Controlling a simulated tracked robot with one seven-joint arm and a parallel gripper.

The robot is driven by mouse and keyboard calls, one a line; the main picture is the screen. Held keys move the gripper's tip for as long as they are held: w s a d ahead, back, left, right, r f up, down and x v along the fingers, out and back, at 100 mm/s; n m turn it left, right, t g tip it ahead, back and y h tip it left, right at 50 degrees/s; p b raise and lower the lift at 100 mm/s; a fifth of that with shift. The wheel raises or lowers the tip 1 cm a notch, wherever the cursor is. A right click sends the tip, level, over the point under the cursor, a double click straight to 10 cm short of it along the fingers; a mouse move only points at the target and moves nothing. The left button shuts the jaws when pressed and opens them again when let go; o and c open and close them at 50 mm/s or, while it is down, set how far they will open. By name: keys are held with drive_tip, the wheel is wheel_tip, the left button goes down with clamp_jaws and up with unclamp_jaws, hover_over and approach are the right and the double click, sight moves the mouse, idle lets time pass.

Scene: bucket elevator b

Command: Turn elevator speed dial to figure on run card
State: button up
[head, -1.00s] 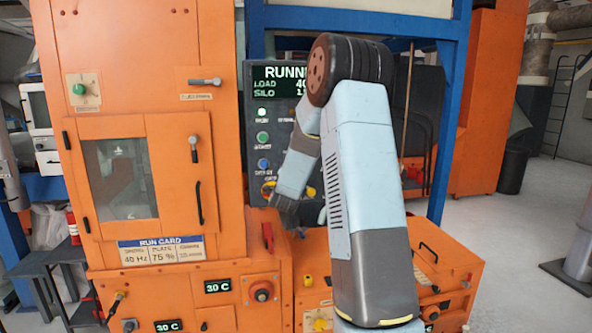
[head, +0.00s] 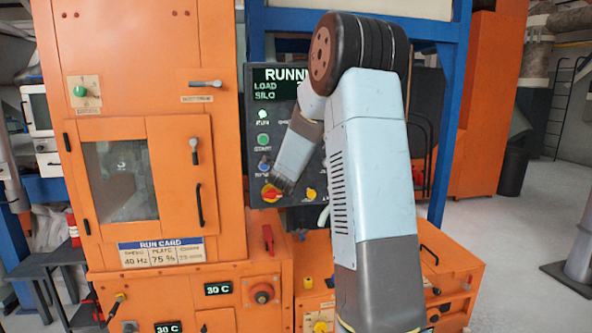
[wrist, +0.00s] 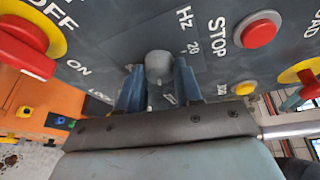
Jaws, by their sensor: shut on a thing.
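The grey speed dial (wrist: 158,68) shows in the wrist view beside the panel marks "Hz" and "20". My gripper (wrist: 158,80) is shut on it, with one blue finger on each side. Its setting cannot be read, as the fingers and wrist hide part of the scale. In the head view my arm covers the dial, and my gripper (head: 280,183) is in front of the dark control panel (head: 256,150). The run card (head: 162,252) on the orange cabinet reads 40 Hz and 75 %; its third figure is too blurred to read.
A red STOP button (wrist: 258,32) and a small yellow button (wrist: 244,88) lie right of the dial in the wrist view. A red switch on yellow (wrist: 28,48) is at left. In the head view, the panel's display (head: 278,88) is partly hidden by my arm.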

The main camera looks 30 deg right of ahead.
drive_tip(key=shift+s+d+f+m+g, duration=0.15)
drive_tip(key=shift+f+m+g, duration=0.2)
drive_tip(key=shift+m, duration=0.15)
drive_tip(key=o, duration=1)
drive_tip(key=shift+r, duration=0.15)
drive_tip(key=shift+r, duration=0.1)
drive_tip(key=v, duration=1.3)
drive_tip(key=shift+s, duration=0.35)
drive_tip(key=shift+o, duration=0.2)
